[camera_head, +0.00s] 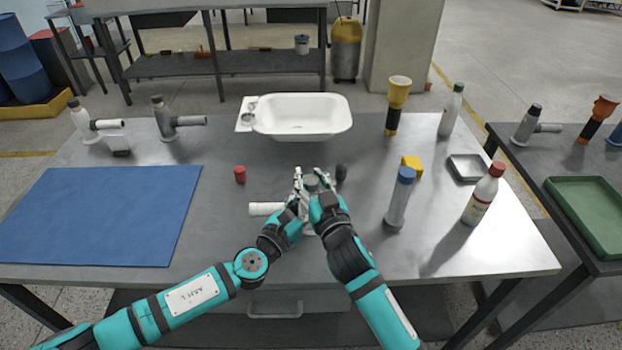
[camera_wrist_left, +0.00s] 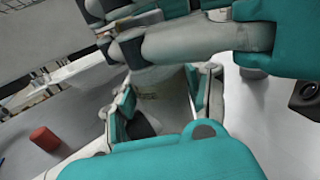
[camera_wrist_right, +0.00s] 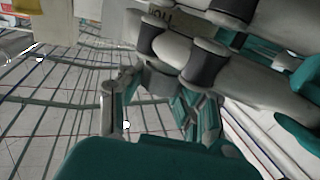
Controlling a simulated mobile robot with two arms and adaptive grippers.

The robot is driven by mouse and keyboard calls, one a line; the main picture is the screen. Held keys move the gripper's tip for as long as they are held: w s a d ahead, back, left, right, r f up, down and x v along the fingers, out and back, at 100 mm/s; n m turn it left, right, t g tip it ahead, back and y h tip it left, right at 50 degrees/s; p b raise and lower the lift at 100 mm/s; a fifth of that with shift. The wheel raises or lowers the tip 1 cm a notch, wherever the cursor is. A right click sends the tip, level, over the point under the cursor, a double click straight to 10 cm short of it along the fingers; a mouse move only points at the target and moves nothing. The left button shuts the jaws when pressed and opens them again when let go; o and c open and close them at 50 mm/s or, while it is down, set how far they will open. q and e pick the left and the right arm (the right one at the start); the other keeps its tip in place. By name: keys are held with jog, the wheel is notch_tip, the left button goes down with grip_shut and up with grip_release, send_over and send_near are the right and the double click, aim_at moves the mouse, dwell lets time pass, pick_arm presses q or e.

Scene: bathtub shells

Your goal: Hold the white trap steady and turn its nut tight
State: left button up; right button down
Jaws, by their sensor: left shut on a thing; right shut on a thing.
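The white trap stands near the front middle of the table, with its ribbed white side pipe (camera_head: 266,209) pointing left. My left gripper (camera_head: 298,180) is shut on the trap; in the left wrist view a pale body (camera_wrist_left: 158,92) shows between its fingers. My right gripper (camera_head: 321,180) is shut right beside it, at the trap's grey nut (camera_head: 312,183). In the right wrist view a grey piece (camera_wrist_right: 160,82) sits between the right fingers. The two hands nearly touch and hide most of the trap and nut.
A red cap (camera_head: 240,174) and a dark cylinder (camera_head: 342,173) stand close behind the hands. A white basin (camera_head: 302,116) lies behind. A blue mat (camera_head: 105,215) covers the left.

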jog(key=shift+n+y, duration=0.3)
jog(key=n+g+y, duration=0.2)
jog(key=y, duration=0.1)
jog(key=n+g+y, duration=0.3)
jog(key=y, duration=0.1)
jog(key=shift+r+n, duration=0.2)
jog(key=shift+n, duration=0.1)
jog(key=shift+f+n+g+y, duration=0.1)
jog(key=shift+n+g+y, duration=1.55)
jog(key=shift+g, duration=0.55)
jog(key=shift+d+n+g+y, duration=0.15)
jog(key=shift+n+g+y, duration=0.1)
jog(key=shift+g, duration=0.15)
jog(key=c, duration=0.9)
grip_release()
jog(key=shift+f, duration=0.1)
jog(key=shift+o, duration=0.2)
jog(key=v, duration=1.2)
